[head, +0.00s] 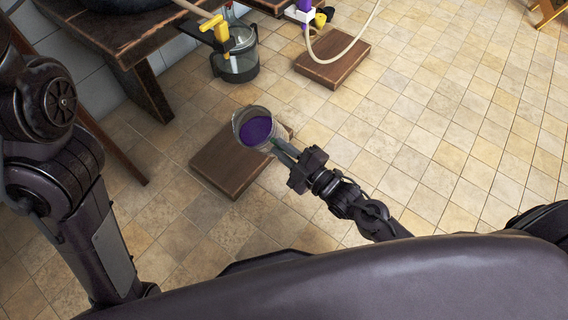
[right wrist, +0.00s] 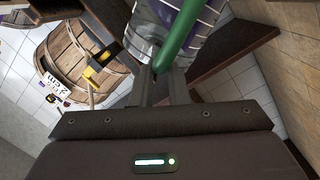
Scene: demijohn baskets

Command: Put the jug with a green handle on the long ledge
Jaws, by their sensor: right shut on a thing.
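The jug (head: 241,118) is clear, with purple contents seen through its open top in the head view. Its green handle (right wrist: 182,32) and clear, purple-streaked wall (right wrist: 208,48) show in the right wrist view. My right gripper (head: 281,151) is shut on the green handle; its fingers also show in the right wrist view (right wrist: 163,82). The jug appears above a low wooden slab (head: 215,172); the gap between them is unclear. A dark wooden bench or table (head: 150,45) stands at upper left; I cannot tell if it is the long ledge. My left gripper is out of view.
A glass jar (head: 238,66) with a yellow and black fitting stands on the floor by the bench. Another wooden slab (head: 332,66) lies farther back, with a pale hose (head: 345,54) over it. A wooden barrel (right wrist: 72,62) shows in the wrist view. Tiled floor at right is clear.

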